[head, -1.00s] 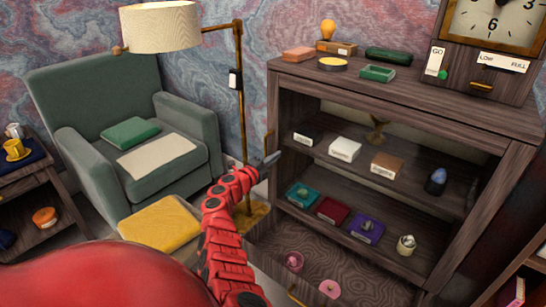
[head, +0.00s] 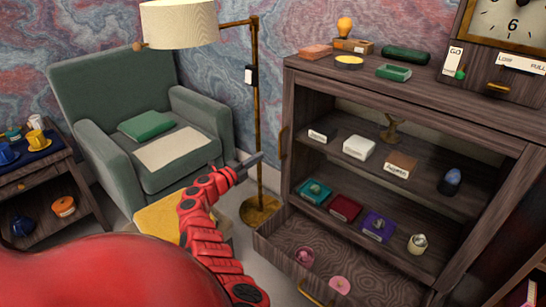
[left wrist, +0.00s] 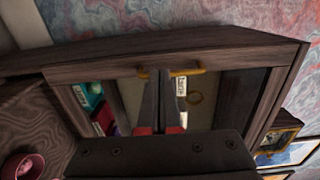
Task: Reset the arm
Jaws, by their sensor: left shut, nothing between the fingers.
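My left arm, red and segmented, reaches up through the middle of the head view. Its left gripper (head: 252,159) is shut and empty, in front of the lamp pole and left of the cabinet. In the left wrist view the two dark fingers (left wrist: 163,88) lie close together, with the wooden cabinet (left wrist: 100,62) behind them. A brass handle (left wrist: 190,70) on the cabinet shows just beyond the fingertips; I cannot tell whether they touch it. My right gripper is not in view.
The wooden cabinet (head: 425,103) holds several small boxes and ornaments. Its bottom drawer (head: 330,247) stands open with pink items inside. A green armchair (head: 85,85), a floor lamp (head: 180,25), a yellow footstool (head: 160,217) and a side table (head: 40,165) stand to the left.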

